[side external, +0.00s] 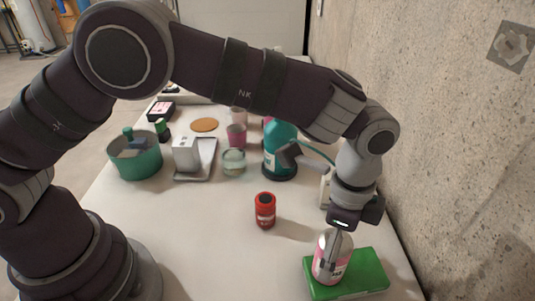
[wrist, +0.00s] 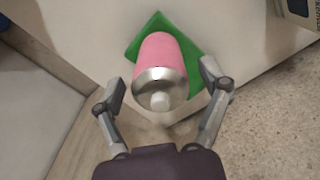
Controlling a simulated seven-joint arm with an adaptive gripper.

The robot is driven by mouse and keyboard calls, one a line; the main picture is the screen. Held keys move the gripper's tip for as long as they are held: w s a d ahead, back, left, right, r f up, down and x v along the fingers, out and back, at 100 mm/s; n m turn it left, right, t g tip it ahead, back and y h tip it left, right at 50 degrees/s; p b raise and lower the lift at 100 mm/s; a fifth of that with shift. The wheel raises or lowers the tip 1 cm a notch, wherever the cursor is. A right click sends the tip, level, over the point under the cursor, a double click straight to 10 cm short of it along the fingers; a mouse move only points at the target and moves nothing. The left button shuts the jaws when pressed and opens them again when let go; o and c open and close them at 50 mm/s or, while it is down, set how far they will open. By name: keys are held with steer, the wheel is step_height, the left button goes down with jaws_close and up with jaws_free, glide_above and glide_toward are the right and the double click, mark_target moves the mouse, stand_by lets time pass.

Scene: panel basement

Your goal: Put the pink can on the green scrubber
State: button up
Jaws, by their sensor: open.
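The pink can (side external: 328,258) stands on the green scrubber (side external: 367,270) near the table's front right in the side external view, towards the scrubber's left part. In the wrist view the pink can (wrist: 160,62) shows its silver end towards the camera, with the green scrubber (wrist: 146,31) behind it. My gripper (side external: 335,245) is over the can. Its fingers are open on either side of the can in the wrist view (wrist: 163,88), with gaps between them and the can. The can's contact with the scrubber is partly hidden.
A red can (side external: 265,210) stands left of the scrubber. Farther back are a teal spray bottle (side external: 280,150), a glass jar (side external: 234,162), a grey tray (side external: 207,160) with a white block, and a green pot (side external: 135,160). A concrete wall (side external: 460,150) is close on the right.

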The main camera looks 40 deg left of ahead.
step_height(320, 180, up, 12)
steer(key=s+a+r+n+t+h, duration=0.1)
steer(key=a+r+n, duration=0.25)
steer(key=a, duration=0.35)
steer(key=s+a+r+n+t, duration=0.1)
steer(key=a+r+n+t, duration=0.1)
steer(key=a+n, duration=0.35)
steer(key=s+a+f+n+t+y, duration=0.1)
steer(key=s+a+f+n+t, duration=0.1)
steer(key=s+a+f+n, duration=0.2)
steer(key=s+a+n, duration=0.1)
steer(key=s+a, duration=0.2)
steer(key=a, duration=0.2)
steer(key=shift+s+t, duration=0.15)
steer(key=shift+t, duration=0.15)
